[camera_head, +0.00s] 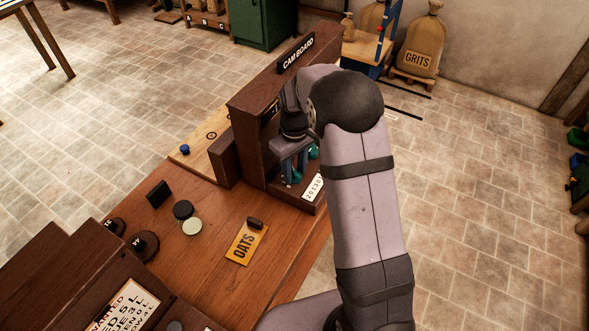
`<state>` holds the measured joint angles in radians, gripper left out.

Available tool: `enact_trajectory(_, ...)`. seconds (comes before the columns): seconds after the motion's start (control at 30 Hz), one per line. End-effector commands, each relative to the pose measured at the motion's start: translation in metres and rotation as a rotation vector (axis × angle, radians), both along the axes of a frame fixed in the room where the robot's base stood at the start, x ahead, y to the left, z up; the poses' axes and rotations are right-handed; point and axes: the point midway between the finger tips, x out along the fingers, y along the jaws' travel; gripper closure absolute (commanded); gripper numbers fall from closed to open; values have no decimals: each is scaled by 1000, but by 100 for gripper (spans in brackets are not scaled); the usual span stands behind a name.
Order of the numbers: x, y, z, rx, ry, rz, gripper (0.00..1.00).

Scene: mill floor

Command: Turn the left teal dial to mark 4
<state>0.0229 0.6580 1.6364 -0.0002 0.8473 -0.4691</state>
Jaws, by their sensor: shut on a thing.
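The cam board (247,120) is a dark wooden upright housing with a label on top. Two teal parts show in its recess: the left teal dial (297,177), lower and nearer, and another teal piece (313,153) farther right, mostly behind my arm. My gripper (293,176) reaches into the recess from above, with its blue-grey fingers shut on the left teal dial. The fingers and arm hide most of the dial, and its marks and pointer cannot be read.
A white number plate (313,188) sits at the board's lower front. An OATS plate (240,243), a black block (158,193) and round weights (183,210) lie on the wooden table (200,265). A pale board with a blue knob (185,149) stands behind.

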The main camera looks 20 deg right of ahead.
Motion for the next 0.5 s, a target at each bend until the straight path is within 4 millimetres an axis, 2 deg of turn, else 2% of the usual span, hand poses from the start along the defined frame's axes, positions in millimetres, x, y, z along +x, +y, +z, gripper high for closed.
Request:
enact_trajectory(0.2,0,0,1,0,0,-170,90)
enact_trajectory(0.5,1,0,1,0,-1,-213,90)
